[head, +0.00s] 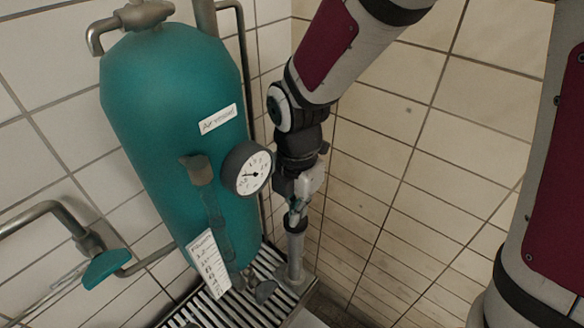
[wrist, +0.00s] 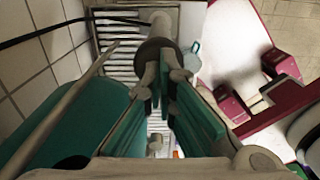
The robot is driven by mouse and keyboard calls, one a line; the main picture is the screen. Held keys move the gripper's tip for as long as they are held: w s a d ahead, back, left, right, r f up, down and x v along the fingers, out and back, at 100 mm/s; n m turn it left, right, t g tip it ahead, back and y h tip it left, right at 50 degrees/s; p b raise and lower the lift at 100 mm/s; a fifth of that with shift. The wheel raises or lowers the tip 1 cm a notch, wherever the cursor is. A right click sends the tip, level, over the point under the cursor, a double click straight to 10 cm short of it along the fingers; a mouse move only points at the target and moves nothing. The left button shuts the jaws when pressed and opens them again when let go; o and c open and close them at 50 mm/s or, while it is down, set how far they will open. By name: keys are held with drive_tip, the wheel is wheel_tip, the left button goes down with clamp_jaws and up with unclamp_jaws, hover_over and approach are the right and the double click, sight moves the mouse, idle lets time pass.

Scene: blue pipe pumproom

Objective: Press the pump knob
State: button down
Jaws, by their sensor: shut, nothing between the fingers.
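A grey upright post (head: 296,262) stands right of the teal vessel; I cannot tell for sure that its top is the pump knob. My gripper (head: 296,216) is shut and empty, pointing down at the top of this post. In the wrist view the tips of my gripper (wrist: 168,70) are close to a dark round cap (wrist: 152,47), with a grey pipe (wrist: 161,20) beyond it. The fingertips hide part of the cap, and I cannot tell whether they touch it.
The teal air vessel (head: 170,110) is close on the left, with a pressure gauge (head: 246,168) beside my wrist. A teal-handled valve (head: 107,268) is at lower left. A slatted grate (head: 205,310) lies below. A tiled wall (head: 400,150) is behind and to the right.

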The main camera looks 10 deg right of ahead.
wheel_tip(320, 180, up, 12)
idle(0.8)
idle(1.1)
